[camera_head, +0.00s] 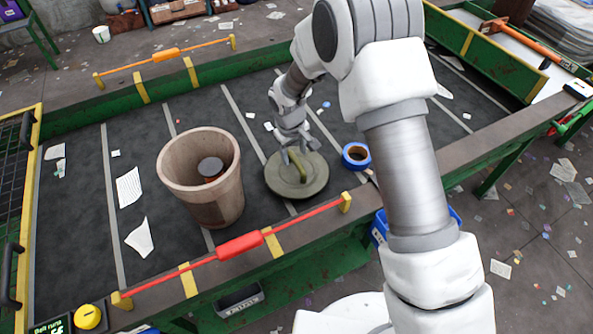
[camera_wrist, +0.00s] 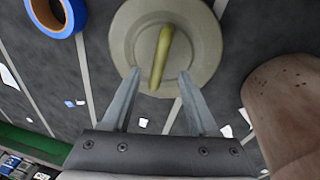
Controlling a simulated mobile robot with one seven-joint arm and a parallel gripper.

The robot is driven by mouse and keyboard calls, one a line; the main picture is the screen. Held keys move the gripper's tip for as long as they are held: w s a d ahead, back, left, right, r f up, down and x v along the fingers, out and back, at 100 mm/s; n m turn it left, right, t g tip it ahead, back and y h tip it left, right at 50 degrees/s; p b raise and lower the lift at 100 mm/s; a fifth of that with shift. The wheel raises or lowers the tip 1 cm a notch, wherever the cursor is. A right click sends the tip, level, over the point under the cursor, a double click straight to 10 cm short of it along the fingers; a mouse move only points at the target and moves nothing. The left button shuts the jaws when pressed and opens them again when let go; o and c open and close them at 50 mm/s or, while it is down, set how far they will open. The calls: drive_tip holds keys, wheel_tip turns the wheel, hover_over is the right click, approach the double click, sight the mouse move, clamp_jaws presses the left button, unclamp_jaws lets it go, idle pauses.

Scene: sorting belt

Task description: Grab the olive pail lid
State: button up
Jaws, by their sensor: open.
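The olive pail lid (camera_head: 283,184) lies flat on the dark belt, a round disc with a raised bar handle across its middle. It also shows in the wrist view (camera_wrist: 205,35), where its yellowish handle (camera_wrist: 161,58) runs roughly up and down. My gripper (camera_head: 292,155) is over the lid in the head view. In the wrist view my gripper (camera_wrist: 160,80) is open and empty, its two fingers reaching toward the lid on either side of the handle. I cannot tell whether the fingertips touch the lid.
A tan bin (camera_head: 185,170) with a dark round thing inside stands left of the lid. A blue tape roll (camera_head: 356,155) lies close on its right. A red pull cord (camera_head: 240,246) runs along the belt's front edge. Paper scraps (camera_head: 128,187) lie at left.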

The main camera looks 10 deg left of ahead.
sight(296, 160)
drive_tip(key=shift+w+d+f+p, duration=0.15)
drive_tip(key=shift+f+p, duration=0.1)
drive_tip(key=shift+f, duration=0.6)
drive_tip(key=shift+w+f+p, duration=0.2)
drive_tip(key=shift+f, duration=0.65)
drive_tip(key=shift+w+d+f+p, duration=0.15)
drive_tip(key=shift+f+p, duration=0.1)
drive_tip(key=shift+f, duration=0.6)
drive_tip(key=shift+a, duration=0.1)
clamp_jaws()
